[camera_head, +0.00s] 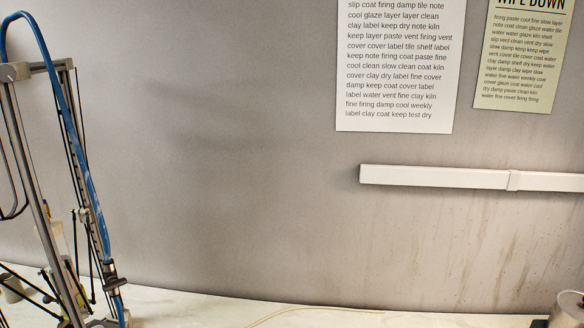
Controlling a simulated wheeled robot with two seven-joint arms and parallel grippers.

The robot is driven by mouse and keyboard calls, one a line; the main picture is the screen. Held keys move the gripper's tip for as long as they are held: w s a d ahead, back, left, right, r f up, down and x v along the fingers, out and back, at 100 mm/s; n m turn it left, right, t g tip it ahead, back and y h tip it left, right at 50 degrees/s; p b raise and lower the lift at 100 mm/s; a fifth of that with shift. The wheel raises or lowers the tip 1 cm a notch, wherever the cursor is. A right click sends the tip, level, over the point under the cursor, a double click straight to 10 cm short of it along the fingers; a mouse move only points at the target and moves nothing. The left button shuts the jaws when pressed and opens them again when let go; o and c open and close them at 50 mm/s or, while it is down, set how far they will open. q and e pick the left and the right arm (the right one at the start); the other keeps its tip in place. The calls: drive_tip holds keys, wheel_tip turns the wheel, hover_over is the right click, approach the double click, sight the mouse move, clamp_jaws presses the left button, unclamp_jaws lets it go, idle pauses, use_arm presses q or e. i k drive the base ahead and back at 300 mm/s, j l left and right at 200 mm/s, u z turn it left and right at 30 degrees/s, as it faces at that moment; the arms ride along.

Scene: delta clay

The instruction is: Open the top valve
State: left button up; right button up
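A tall metal-framed delta machine (42,190) stands at the left edge, partly cut off by the frame. A blue hose (82,150) arches over its top and runs down its right side. Near the hose's lower end is a dark fitting with a small lever-like part (112,283). It may be a valve, but I cannot tell whether it is the top valve or whether it is open. Neither of my grippers is in view.
A pale table surface (200,310) runs along the bottom, mostly clear, with a thin cream tube (300,308) on it. A metallic cylinder (568,308) stands at the bottom right. The grey wall (230,150) carries a white trunking strip (440,176) and two paper notices (398,60).

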sight(114, 283)
drive_tip(key=u, duration=1.25)
